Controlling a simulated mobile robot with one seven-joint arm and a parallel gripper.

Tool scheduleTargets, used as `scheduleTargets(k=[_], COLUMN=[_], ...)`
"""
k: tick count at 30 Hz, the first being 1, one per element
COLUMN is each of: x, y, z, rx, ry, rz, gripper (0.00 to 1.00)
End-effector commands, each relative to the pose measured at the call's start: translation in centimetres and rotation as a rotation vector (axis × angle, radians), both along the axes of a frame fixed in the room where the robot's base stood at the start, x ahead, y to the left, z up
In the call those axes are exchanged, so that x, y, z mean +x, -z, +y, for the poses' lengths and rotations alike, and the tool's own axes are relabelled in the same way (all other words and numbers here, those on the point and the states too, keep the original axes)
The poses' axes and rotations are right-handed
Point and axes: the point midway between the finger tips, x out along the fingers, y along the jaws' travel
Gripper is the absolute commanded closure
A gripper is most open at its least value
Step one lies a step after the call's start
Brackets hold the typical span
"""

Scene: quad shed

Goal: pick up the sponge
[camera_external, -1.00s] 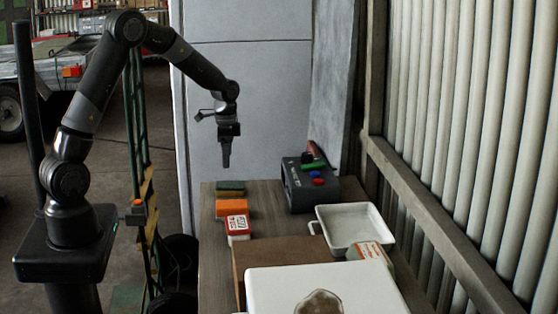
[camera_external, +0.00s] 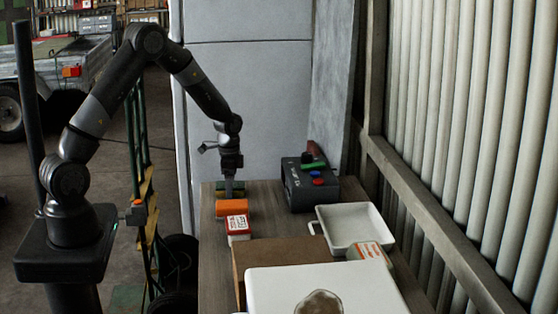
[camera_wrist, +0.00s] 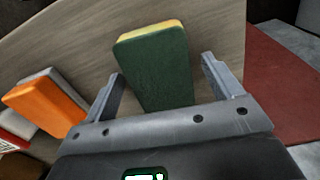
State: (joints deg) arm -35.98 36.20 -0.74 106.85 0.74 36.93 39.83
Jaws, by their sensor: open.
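The sponge (camera_wrist: 156,68) has a dark green face and a yellow edge. In the wrist view it lies on the wooden table between my gripper's two fingers. My gripper (camera_wrist: 165,85) is open, with one finger on each side of the sponge; bare table shows between the sponge and the right finger, and the left finger is close to the sponge's edge. In the external view my gripper (camera_external: 230,190) is low over the table's far left part, and the sponge (camera_external: 222,186) is partly hidden behind the fingers.
An orange block (camera_external: 231,207) and a red-and-white box (camera_external: 237,225) sit just nearer than the sponge. A dark grey box (camera_external: 308,188) with coloured items on top stands to the right. A white dish (camera_external: 352,226) and a white lid-like surface (camera_external: 325,290) are nearer the camera.

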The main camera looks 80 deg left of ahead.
Motion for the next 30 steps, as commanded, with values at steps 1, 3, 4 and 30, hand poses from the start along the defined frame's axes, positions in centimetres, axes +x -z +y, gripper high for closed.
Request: scheduleTargets(k=[1,3,4,30], x=[0.00,0.00,0.00,0.03], y=[-0.04,-0.05,-0.05,-0.54], z=[0.01,0.01,0.01,0.04], rx=[0.000,0.000,0.000,0.001], ry=[0.000,0.000,0.000,-0.001], rz=[0.000,0.000,0.000,-0.002], gripper=[0.15,0.17,0.20,0.63])
